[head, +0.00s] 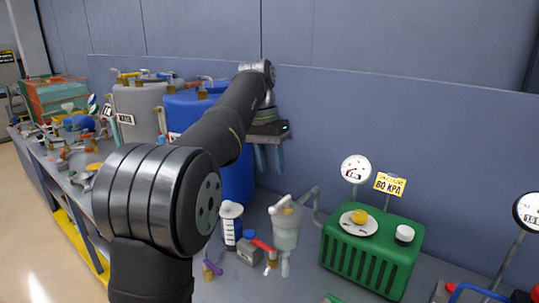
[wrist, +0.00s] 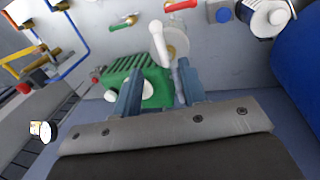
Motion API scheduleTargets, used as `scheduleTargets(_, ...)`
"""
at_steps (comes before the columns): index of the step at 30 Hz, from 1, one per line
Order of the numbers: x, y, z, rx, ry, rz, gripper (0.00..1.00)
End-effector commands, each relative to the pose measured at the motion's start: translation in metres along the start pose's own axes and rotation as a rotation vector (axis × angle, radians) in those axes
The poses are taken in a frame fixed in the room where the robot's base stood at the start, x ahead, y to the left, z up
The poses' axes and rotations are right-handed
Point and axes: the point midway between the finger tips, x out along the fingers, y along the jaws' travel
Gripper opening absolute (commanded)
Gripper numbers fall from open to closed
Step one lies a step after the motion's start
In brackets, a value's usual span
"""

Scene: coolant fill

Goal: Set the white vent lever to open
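The white vent lever (head: 280,204) sits on top of a pale, translucent jar (head: 286,236) at the bench's middle, and slants across its top. In the wrist view the white lever (wrist: 158,42) shows as a bar beside the round jar top (wrist: 178,42), beyond my fingertips. My gripper (head: 268,168) points down above and behind the jar, apart from the lever. In the wrist view my gripper (wrist: 158,72) has its two blue-grey fingers apart with nothing between them. I cannot tell the lever's open or closed marking.
A red-handled valve (head: 263,246) and a grey block (head: 249,249) stand beside the jar. A graduated white bottle (head: 231,224) is left. A green ribbed radiator (head: 370,256) with yellow and white caps stands right. A blue drum (head: 238,172) and wall panel (head: 430,150) are behind.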

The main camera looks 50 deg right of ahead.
Motion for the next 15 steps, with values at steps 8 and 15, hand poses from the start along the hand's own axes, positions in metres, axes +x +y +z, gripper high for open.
scheduleTargets(8,-0.023,0.000,0.000,0.001,0.001,0.000,0.39)
scheduleTargets(15,-0.025,0.000,0.000,0.001,0.001,0.000,0.39)
